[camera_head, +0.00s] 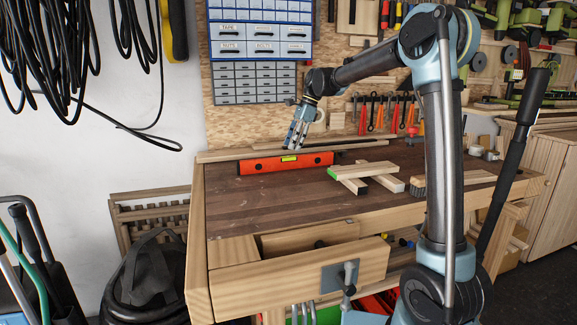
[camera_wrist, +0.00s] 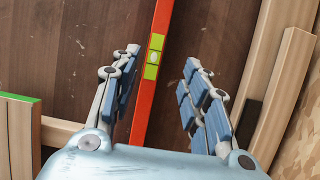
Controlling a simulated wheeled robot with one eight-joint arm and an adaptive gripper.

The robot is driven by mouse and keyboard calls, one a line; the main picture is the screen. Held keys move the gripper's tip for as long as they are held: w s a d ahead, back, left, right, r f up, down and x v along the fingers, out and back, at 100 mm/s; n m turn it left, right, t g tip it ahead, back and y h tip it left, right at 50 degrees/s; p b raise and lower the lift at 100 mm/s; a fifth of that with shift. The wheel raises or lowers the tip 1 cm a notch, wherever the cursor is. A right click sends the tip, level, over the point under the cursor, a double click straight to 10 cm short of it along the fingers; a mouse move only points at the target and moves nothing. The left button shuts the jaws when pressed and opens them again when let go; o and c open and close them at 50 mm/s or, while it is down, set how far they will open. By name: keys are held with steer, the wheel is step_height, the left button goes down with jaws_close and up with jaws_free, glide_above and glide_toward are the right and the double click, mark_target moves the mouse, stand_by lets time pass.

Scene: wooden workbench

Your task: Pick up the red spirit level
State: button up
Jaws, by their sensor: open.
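The red spirit level (camera_head: 262,165) lies along the back of the workbench top (camera_head: 270,203), toward its left end. It has a yellow-green vial window near its middle. My gripper (camera_head: 295,141) is above the level, near the vial, pointing down. In the wrist view my gripper (camera_wrist: 165,85) is open and empty, with its two fingers apart. The red spirit level (camera_wrist: 142,115) passes between the fingers in that picture, closer to the left finger, with the vial visible. My gripper's body hides the level's near end there. I see no contact between the fingers and the level.
Pale wooden pieces (camera_head: 365,174), one with a green end, lie crossed right of the level. A wooden strip runs along the bench's back edge. A pegboard (camera_head: 230,118) with drawers and tools stands behind. The front left of the bench top is clear.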

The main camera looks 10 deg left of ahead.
mark_target(288, 158)
steer(key=shift+s+d+x, duration=0.15)
steer(key=shift+x, duration=1.55)
steer(key=shift+s+d+x, duration=0.15)
steer(key=shift+x, duration=1.6)
jaws_close()
